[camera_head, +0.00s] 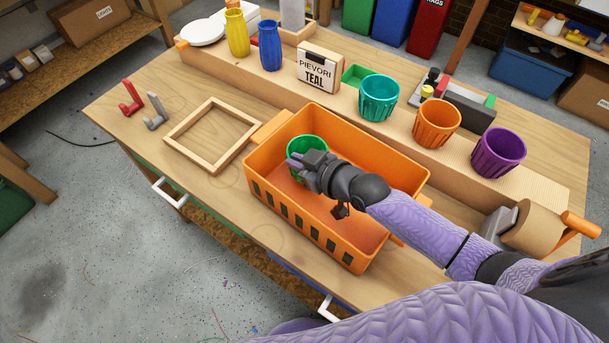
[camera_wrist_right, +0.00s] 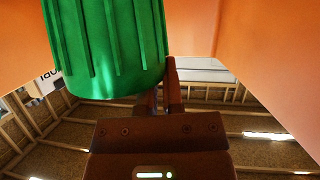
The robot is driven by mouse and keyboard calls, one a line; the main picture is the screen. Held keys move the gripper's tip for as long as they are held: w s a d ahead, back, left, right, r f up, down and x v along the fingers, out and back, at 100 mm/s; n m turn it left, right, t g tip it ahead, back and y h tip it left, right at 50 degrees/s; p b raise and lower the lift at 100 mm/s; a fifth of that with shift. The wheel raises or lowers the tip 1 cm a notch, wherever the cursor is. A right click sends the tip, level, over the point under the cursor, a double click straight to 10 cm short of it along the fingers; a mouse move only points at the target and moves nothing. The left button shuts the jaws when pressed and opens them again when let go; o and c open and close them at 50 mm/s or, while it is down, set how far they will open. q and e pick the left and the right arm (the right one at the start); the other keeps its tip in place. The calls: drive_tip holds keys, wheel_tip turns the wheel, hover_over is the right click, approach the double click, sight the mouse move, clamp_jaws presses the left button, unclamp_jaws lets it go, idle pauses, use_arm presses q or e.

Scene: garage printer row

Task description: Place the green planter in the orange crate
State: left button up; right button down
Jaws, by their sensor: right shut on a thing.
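The green planter (camera_head: 307,145) is inside the orange crate (camera_head: 400,166), near its far left part. My right gripper (camera_head: 300,166) reaches down into the crate from the right and is shut on the planter's near side. In the right wrist view the ribbed green planter (camera_wrist_right: 110,45) fills the top left, against the gripper fingers (camera_wrist_right: 163,88), with orange crate walls (camera_wrist_right: 235,28) on both sides. Whether the planter's base touches the crate floor is hidden. My left gripper is not in view.
Teal (camera_head: 379,98), orange (camera_head: 437,123) and purple (camera_head: 498,152) planters stand in a row on the raised board behind the crate. A wooden frame (camera_head: 252,130) lies left of the crate. A brown roll (camera_head: 535,228) stands at right. The bench's left front is mostly clear.

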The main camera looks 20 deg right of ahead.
wheel_tip(320, 180, down, 3)
drive_tip(key=shift+f+b, duration=0.2)
drive_tip(key=shift+b, duration=0.55)
drive_tip(key=shift+r, duration=0.2)
drive_tip(key=shift+f, duration=0.1)
drive_tip(key=c, duration=0.7)
unclamp_jaws()
drive_tip(key=shift+c, duration=0.2)
drive_tip(key=shift+r+p, duration=0.2)
drive_tip(key=shift+p, duration=0.1)
drive_tip(key=p+v, duration=0.2)
drive_tip(key=v, duration=0.5)
drive_tip(key=shift+s+p, duration=0.25)
drive_tip(key=shift+p, duration=0.05)
drive_tip(key=shift+d, duration=0.15)
